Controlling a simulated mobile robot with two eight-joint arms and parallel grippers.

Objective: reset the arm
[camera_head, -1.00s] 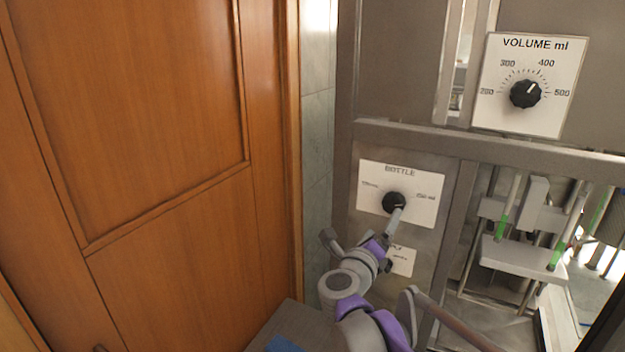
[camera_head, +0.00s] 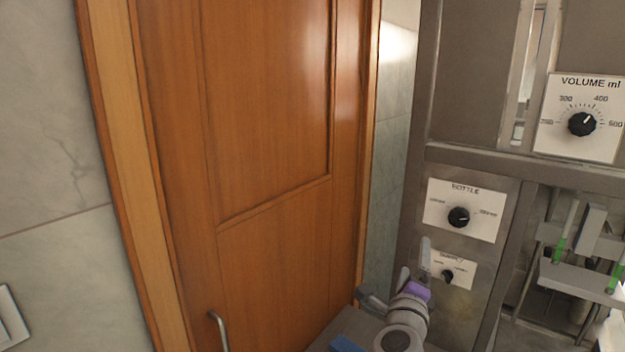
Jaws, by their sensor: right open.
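My right gripper (camera_head: 416,262) shows at the bottom right of the head view, with its grey fingers apart and nothing between them. It is in front of the machine's panel, below the BOTTLE plate (camera_head: 486,222) and left of the lower small plate. The black BOTTLE knob (camera_head: 459,217) is in full view and apart from the gripper. The lower plate's small black knob (camera_head: 447,276) is just right of the fingers. My left gripper is out of view.
The grey metal machine (camera_head: 470,80) fills the right side, with a VOLUME ml dial (camera_head: 582,124) at the upper right. A closed wooden door (camera_head: 265,110) with a metal handle (camera_head: 218,330) stands left of it. A marble-like wall (camera_head: 45,130) is at the far left.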

